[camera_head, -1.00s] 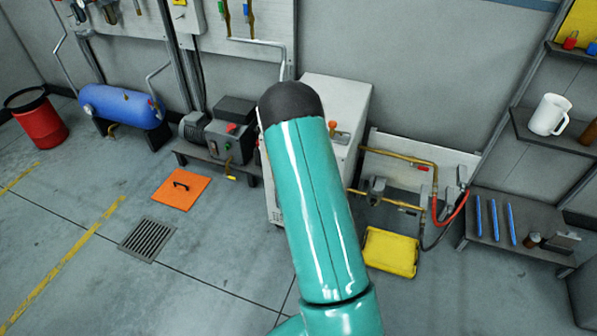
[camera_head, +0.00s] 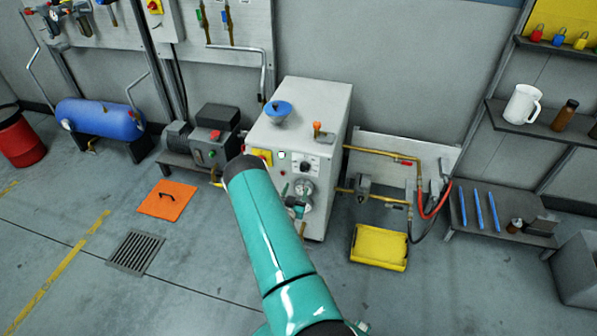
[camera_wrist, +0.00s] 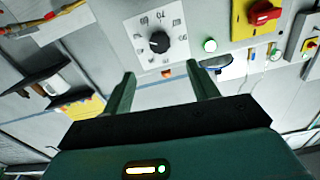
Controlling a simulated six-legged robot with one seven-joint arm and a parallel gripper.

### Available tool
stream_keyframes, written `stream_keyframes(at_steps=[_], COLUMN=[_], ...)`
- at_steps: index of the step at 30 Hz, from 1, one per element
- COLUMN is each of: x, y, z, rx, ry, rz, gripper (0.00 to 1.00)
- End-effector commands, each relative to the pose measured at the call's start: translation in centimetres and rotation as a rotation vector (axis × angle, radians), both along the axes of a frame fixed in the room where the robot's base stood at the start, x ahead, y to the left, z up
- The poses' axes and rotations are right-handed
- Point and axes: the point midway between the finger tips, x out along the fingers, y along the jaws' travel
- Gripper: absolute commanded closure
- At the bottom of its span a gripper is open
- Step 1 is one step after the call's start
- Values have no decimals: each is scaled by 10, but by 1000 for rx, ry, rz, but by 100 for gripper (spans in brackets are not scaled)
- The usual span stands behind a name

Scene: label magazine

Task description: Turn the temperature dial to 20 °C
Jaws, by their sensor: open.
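The temperature dial is a black round knob (camera_wrist: 159,43) on a white plate with a ring of printed numbers. The wrist view shows it turned about, and its setting is too small to read surely. In the head view the dial (camera_head: 305,167) sits on the upper front of a white cabinet (camera_head: 325,110). My gripper (camera_wrist: 161,72) is open and empty. Its two fingers point toward the dial plate, with the knob between and beyond their tips, apart from them. In the head view my teal arm hides part of the cabinet front.
A blue funnel (camera_head: 278,112) and an orange-topped fitting (camera_head: 317,130) stand on the cabinet. A yellow tray (camera_head: 379,246) lies on the floor at right.

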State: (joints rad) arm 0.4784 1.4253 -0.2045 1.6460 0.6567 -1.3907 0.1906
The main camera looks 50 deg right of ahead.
Motion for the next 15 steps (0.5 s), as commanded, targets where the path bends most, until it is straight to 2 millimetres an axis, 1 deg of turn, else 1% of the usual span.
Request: stream_keyframes(at_steps=[1, 9, 15], x=[3, 24, 41], y=[-9, -57, -88], z=[1, 0, 0], rx=[-2, 0, 0], ry=[-2, -2, -2], rz=[-1, -1, 2], gripper=[41, 41, 41])
